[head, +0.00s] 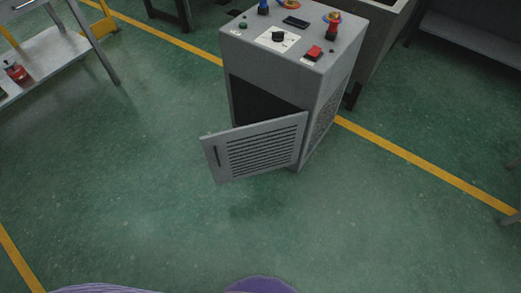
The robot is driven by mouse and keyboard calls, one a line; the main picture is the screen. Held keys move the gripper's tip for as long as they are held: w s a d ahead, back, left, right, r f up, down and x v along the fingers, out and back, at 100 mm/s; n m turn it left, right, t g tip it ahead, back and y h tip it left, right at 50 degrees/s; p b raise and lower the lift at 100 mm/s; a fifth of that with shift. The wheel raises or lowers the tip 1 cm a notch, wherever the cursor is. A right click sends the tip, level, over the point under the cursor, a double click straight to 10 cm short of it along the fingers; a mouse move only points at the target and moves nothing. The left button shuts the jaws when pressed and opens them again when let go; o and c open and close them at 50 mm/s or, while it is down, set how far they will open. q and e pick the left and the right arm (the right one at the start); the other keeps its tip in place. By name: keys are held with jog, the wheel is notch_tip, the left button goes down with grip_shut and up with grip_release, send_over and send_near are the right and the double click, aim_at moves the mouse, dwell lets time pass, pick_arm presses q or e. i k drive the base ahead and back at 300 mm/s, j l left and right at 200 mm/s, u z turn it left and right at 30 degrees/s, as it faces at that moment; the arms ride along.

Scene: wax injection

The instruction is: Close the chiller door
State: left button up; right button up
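The chiller (275,95) is a grey box-shaped cabinet standing upright on the green floor, right of the middle in the head view. Its door (257,147) is a grey louvred panel with a dark slot-like handle (216,156) near its left edge. The door stands open, swung outward on its right side, and the dark inside of the cabinet (258,102) shows above and behind it. Neither of my grippers is in the head view, and nothing touches the door.
The chiller top has a black knob (279,36), a red switch (314,52) and blue and red fittings. A metal table (45,55) with a red object (16,72) stands at the upper left. Open green floor (130,170) lies before the door, with yellow lines.

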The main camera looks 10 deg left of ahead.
aim_at(233, 155)
jog(key=k+j+z, duration=0.15)
jog(key=k, duration=0.4)
jog(key=k+j+z, duration=0.2)
jog(key=k, duration=0.4)
jog(key=l, duration=0.1)
